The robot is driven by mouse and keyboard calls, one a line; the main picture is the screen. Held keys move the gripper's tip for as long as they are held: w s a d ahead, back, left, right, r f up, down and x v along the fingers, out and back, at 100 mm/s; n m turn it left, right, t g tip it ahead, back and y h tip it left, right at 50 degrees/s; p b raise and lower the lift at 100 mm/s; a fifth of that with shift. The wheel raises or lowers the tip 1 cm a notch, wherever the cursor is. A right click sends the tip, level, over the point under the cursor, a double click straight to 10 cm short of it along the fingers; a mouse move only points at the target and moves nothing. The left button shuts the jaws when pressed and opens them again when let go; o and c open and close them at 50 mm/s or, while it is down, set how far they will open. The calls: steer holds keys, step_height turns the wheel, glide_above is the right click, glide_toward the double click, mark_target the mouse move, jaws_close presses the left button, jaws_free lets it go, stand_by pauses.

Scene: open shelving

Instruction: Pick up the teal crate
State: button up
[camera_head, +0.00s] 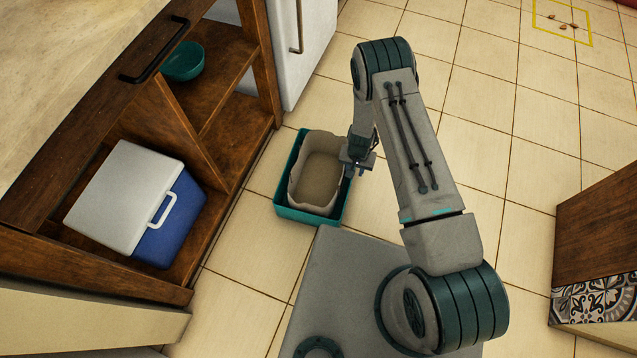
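The teal crate (293,213) stands on the tiled floor in front of the open shelving. A beige, wavy-rimmed container (318,180) sits inside it and fills most of it. My gripper (357,170) is at the crate's right side, by its upper right rim and the container's edge. The gripper is small in the view and partly covered by my arm. I cannot tell whether its fingers are open or shut, or whether they touch the rim.
Wooden open shelving (185,125) on the left holds a blue and white cooler (160,205) and a teal bowl (184,62). A white cabinet (305,45) stands behind the crate. A wooden unit (595,235) is at the right. The floor beyond my arm is mostly clear.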

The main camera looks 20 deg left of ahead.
steer(key=f+b, duration=0.1)
steer(key=f, duration=0.2)
steer(key=f+b, duration=0.1)
steer(key=f, duration=0.2)
steer(key=f+b, duration=0.1)
steer(key=f, duration=0.2)
steer(key=shift+a+f, duration=0.15)
steer(key=shift+a, duration=0.1)
steer(key=shift+c, duration=0.3)
jaws_close()
steer(key=shift+w, duration=0.1)
stand_by(0.7)
